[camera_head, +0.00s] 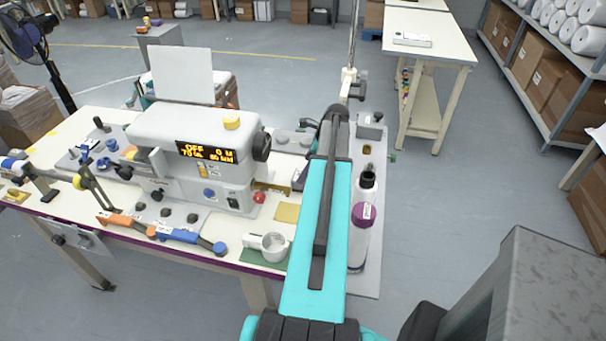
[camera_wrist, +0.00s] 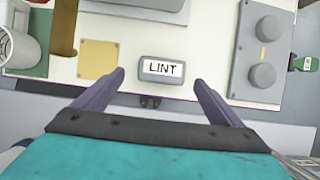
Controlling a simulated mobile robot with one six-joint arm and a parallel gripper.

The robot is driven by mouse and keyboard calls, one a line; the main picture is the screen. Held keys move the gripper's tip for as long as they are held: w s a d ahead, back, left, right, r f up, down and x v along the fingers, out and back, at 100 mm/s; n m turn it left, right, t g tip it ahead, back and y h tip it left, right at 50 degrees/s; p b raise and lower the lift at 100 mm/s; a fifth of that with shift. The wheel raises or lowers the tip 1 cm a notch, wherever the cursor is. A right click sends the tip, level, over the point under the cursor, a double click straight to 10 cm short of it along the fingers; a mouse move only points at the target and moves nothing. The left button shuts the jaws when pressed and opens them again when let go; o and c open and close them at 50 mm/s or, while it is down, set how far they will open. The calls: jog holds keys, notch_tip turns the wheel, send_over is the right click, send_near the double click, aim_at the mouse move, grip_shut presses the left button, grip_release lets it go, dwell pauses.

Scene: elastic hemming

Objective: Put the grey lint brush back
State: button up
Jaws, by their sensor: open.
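A grey rounded block with a white label reading LINT (camera_wrist: 162,69) lies on the white table near its edge; I take it as the lint brush, though its underside and any bristles are hidden. My gripper (camera_wrist: 161,78) is open, its two purple fingers spread to either side of the block's near end in the wrist view. The picture does not show that they touch it. In the head view my turquoise arm hides the gripper, and part of a grey piece (camera_head: 299,178), probably the same block, shows left of the arm.
A grey plate with two round knobs (camera_wrist: 265,50) sits to the right. The sewing machine (camera_head: 195,150) stands left of my arm; a purple-capped bottle (camera_head: 361,235) stands right.

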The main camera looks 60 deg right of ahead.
jog(key=a+b+v, duration=0.1)
jog(key=v, duration=0.6)
jog(key=shift+d+r+b, duration=0.2)
jog(key=shift+d+b, duration=0.15)
jog(key=shift+d, duration=0.15)
dwell(0.5)
